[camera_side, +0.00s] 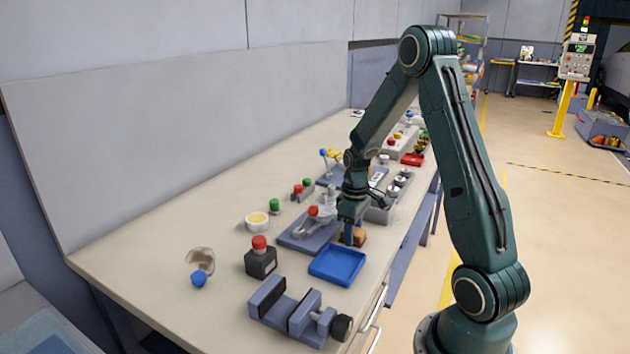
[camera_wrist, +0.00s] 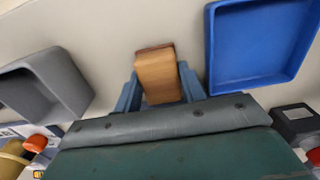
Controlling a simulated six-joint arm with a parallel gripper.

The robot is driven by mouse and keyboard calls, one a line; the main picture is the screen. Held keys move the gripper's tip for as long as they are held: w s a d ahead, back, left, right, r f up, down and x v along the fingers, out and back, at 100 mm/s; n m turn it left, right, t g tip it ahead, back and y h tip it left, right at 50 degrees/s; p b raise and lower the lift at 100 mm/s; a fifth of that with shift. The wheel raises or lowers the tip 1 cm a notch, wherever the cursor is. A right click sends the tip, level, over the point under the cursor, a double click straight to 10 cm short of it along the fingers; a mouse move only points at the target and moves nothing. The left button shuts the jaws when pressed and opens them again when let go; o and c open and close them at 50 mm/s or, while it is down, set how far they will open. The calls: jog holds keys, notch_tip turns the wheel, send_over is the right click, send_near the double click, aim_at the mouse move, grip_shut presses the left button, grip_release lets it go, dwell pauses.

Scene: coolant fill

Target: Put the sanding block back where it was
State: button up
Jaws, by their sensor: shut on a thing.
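The sanding block (camera_wrist: 158,76) is a tan wood-coloured block with a darker reddish-brown edge. My gripper (camera_wrist: 160,92) is shut on it, with a blue-grey finger on each side. In the side view the block (camera_side: 360,237) shows as a small brown piece at the fingers of my gripper (camera_side: 350,236), just behind the blue tray. The fingers point down at the bench near its front edge. I cannot tell whether the block touches the bench top.
A blue tray (camera_side: 338,265) lies close by; it is at the right in the wrist view (camera_wrist: 262,88). A grey bin (camera_wrist: 45,85) is at the left there. A vise (camera_side: 300,311), a black box with a red button (camera_side: 261,262) and a clamp fixture (camera_side: 308,234) stand around on the bench (camera_side: 170,235).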

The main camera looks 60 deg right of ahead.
jog(key=shift+f, duration=0.2)
jog(key=o, duration=0.9)
jog(key=shift+o, duration=0.2)
jog(key=shift+r, duration=0.15)
notch_tip(320, 180, up, 12)
jog(key=shift+a+r, duration=0.1)
dwell(0.6)
